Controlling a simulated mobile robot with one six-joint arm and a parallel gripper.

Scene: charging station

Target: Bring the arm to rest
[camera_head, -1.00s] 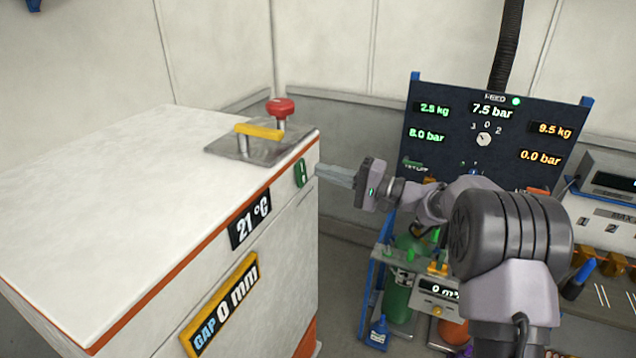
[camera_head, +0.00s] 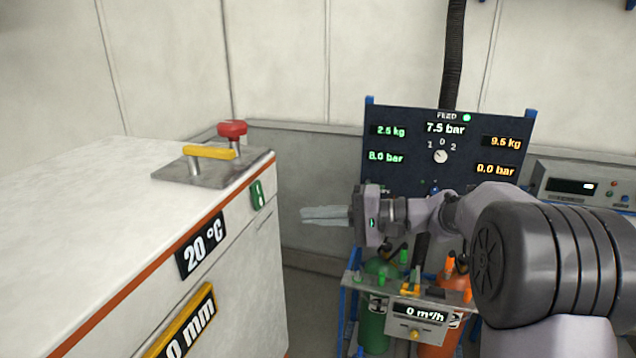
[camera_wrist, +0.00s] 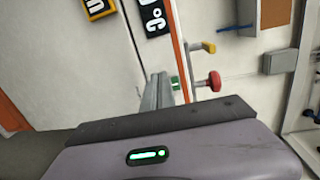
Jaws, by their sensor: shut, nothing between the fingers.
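My gripper (camera_head: 326,215) reaches left in the head view, its two pale fingers together with nothing between them. It is in the air to the right of the white cabinet (camera_head: 90,220), apart from its side in that view. In the wrist view the gripper's fingers (camera_wrist: 160,92) show in front of the cabinet side, near the orange edge trim. My arm extends from the lower right of the head view, with the elbow bent and the forearm about level.
On the cabinet are a yellow handle (camera_head: 209,152) and a red knob (camera_head: 232,129) on a metal plate. A dark gauge panel (camera_head: 400,150) stands behind my arm. Below it are a green cylinder (camera_head: 372,330) and an orange one (camera_head: 440,345).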

